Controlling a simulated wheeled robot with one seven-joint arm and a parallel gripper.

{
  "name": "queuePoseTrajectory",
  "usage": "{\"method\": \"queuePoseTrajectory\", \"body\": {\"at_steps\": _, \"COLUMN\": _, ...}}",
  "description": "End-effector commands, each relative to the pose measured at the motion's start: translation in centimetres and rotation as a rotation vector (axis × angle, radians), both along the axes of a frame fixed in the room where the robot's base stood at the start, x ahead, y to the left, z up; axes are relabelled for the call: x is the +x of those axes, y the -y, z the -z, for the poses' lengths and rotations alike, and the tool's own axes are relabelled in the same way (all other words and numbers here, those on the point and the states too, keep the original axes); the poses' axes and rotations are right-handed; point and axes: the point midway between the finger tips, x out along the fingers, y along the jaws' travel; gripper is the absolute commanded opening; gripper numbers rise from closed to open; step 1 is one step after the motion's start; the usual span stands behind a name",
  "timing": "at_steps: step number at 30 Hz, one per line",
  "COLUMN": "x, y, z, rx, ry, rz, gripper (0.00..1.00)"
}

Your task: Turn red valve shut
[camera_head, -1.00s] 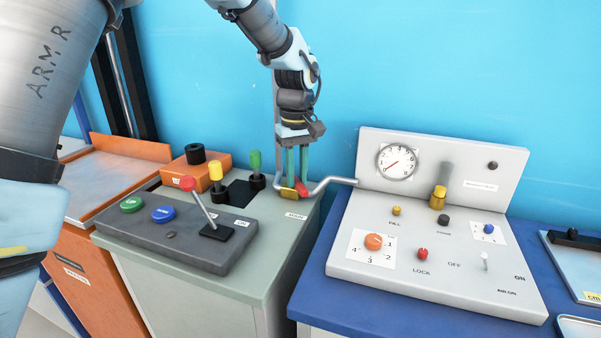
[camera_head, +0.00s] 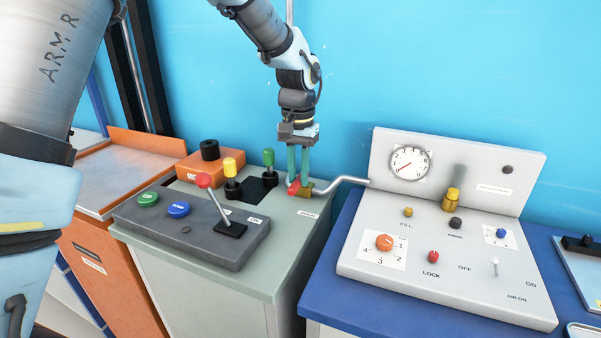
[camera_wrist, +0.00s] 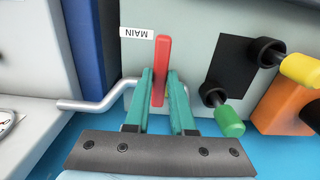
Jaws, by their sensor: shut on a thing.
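The red valve handle (camera_head: 294,187) sits on the brass valve body (camera_head: 306,191) at the back right of the grey-green cabinet top. A bent silver pipe (camera_head: 345,182) runs from the valve to the white panel. My gripper (camera_head: 299,182) points straight down with its green fingers around the red handle, shut on it. In the wrist view the red handle (camera_wrist: 162,65) lies between the two fingers (camera_wrist: 160,88), and its far end sticks out beyond them next to the MAIN label (camera_wrist: 138,33). The fingers hide part of the valve body.
Green (camera_head: 269,158) and yellow (camera_head: 230,167) plungers stand just left of my gripper. A grey control box (camera_head: 190,232) with a red-knobbed lever (camera_head: 205,181) is in front. The white gauge panel (camera_head: 440,268) stands right on a blue table. Free cabinet top lies before the valve.

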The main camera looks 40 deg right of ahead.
Motion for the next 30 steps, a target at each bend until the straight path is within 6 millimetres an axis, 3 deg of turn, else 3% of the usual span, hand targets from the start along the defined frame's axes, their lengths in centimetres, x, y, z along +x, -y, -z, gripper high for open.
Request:
{"method": "queuePoseTrajectory", "body": {"at_steps": 17, "x": 0.11, "y": -0.09, "z": 0.01, "rx": 0.001, "ry": 0.000, "rz": 0.035, "gripper": 0.00}}
{"method": "queuePoseTrajectory", "body": {"at_steps": 18, "x": 0.11, "y": -0.09, "z": 0.01, "rx": 0.001, "ry": 0.001, "rz": 0.035, "gripper": 0.25}}
{"method": "queuePoseTrajectory", "body": {"at_steps": 25, "x": 0.11, "y": -0.09, "z": 0.00, "rx": 0.000, "ry": 0.000, "rz": 0.033, "gripper": 0.51}}
{"method": "queuePoseTrajectory", "body": {"at_steps": 30, "x": 0.11, "y": -0.07, "z": 0.00, "rx": 0.000, "ry": 0.000, "rz": 0.033, "gripper": 0.53}}
